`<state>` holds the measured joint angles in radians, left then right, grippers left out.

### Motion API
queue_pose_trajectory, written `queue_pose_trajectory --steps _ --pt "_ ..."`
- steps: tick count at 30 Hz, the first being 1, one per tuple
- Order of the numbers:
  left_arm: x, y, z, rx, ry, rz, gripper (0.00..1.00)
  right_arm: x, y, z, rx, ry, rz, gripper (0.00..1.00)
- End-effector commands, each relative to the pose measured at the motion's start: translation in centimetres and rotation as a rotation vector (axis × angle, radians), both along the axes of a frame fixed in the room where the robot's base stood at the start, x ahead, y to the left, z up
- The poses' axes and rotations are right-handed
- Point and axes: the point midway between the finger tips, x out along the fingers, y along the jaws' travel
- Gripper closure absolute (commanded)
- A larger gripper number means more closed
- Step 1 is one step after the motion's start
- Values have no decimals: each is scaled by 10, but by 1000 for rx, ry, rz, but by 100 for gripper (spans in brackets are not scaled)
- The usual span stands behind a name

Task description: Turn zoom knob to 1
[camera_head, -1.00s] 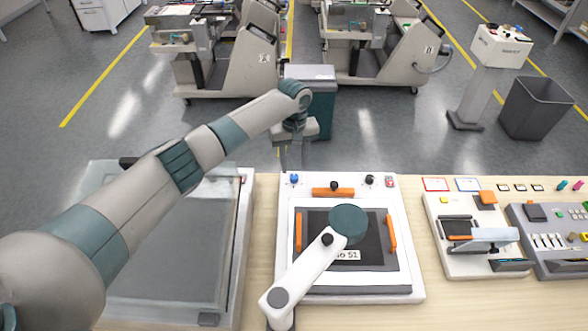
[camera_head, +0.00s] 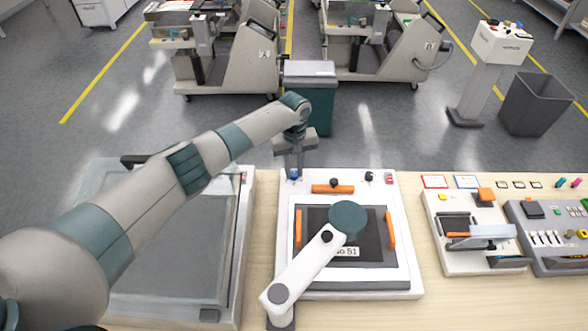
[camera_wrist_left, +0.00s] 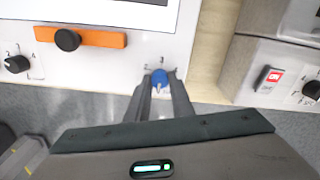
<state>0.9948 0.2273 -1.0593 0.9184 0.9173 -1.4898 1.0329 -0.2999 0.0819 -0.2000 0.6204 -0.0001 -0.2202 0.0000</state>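A blue knob (camera_head: 294,175) sits at the back left corner of the white panel of the middle device (camera_head: 285,245). It also shows in the left wrist view (camera_wrist_left: 159,78), with small digits around it, including a 3. My left gripper (camera_head: 294,173) points down over this knob. In the wrist view, its two fingertips (camera_wrist_left: 160,82) stand on either side of the knob and look slightly apart from it; contact is hard to judge. No label naming the zoom knob is readable. My right gripper is not in view.
A black knob (camera_head: 368,177) with digits and a red switch (camera_head: 389,178) sit at the panel's back right. An orange bar with a black knob (camera_head: 333,185) lies between. A glass-topped device (camera_head: 165,250) stands left; button consoles (camera_head: 470,260) stand right.

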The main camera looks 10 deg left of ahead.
Motion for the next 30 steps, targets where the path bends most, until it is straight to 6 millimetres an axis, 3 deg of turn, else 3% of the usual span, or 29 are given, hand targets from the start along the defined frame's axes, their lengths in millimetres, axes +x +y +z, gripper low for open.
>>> queue_pose_trajectory --steps 14,30 --pt "0 -1 1 -1 0 -96 100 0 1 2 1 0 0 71" --pt "0 -1 1 -2 -1 -535 100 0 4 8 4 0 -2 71"
